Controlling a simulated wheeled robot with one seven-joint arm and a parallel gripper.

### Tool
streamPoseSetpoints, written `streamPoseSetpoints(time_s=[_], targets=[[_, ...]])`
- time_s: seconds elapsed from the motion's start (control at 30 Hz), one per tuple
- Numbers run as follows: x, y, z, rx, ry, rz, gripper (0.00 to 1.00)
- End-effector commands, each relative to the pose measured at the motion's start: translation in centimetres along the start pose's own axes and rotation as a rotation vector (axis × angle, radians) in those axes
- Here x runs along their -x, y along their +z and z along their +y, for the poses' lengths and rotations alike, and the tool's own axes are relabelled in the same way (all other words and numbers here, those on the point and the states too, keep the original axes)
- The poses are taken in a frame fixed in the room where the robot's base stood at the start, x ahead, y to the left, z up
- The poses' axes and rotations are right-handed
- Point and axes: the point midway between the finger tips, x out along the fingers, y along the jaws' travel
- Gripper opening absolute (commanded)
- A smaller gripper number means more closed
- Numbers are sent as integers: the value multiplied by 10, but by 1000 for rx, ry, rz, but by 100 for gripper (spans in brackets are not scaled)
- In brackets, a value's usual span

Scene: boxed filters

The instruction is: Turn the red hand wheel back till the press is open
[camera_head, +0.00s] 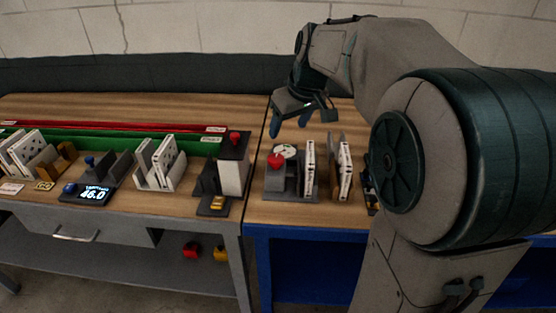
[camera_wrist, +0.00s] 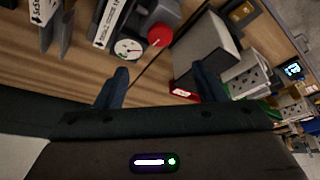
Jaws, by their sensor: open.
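The press (camera_head: 283,185) is a grey device with a round white dial on the right-hand bench, near the seam between the benches. Its red hand wheel (camera_head: 275,160) faces the front; it also shows in the wrist view (camera_wrist: 160,36). An upright white boxed filter (camera_head: 308,168) stands at the press's right side, and its edge shows in the wrist view (camera_wrist: 110,22). I cannot tell whether the press plates clamp it. My gripper (camera_head: 288,124) is open and empty, above and behind the press. In the wrist view its fingers (camera_wrist: 163,72) are spread apart, clear of the wheel.
Another white filter (camera_head: 344,170) stands in a rack to the right. Further left are a filter rack (camera_head: 160,165), a lit display (camera_head: 92,193) and green and red rails (camera_head: 120,138).

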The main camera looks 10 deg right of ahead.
Motion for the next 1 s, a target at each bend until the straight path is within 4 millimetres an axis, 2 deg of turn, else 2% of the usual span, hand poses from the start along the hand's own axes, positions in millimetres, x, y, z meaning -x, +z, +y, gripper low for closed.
streamPoseSetpoints(time_s=[0.17, 0.6, 0.8, 1.0], targets=[[-20, 1, 0, -4, -2, -4, 64], [-110, 1, 0, -2, -2, -6, 64], [-131, 0, 0, 0, -1, -3, 64], [-136, 0, 0, 0, 0, -1, 64]])
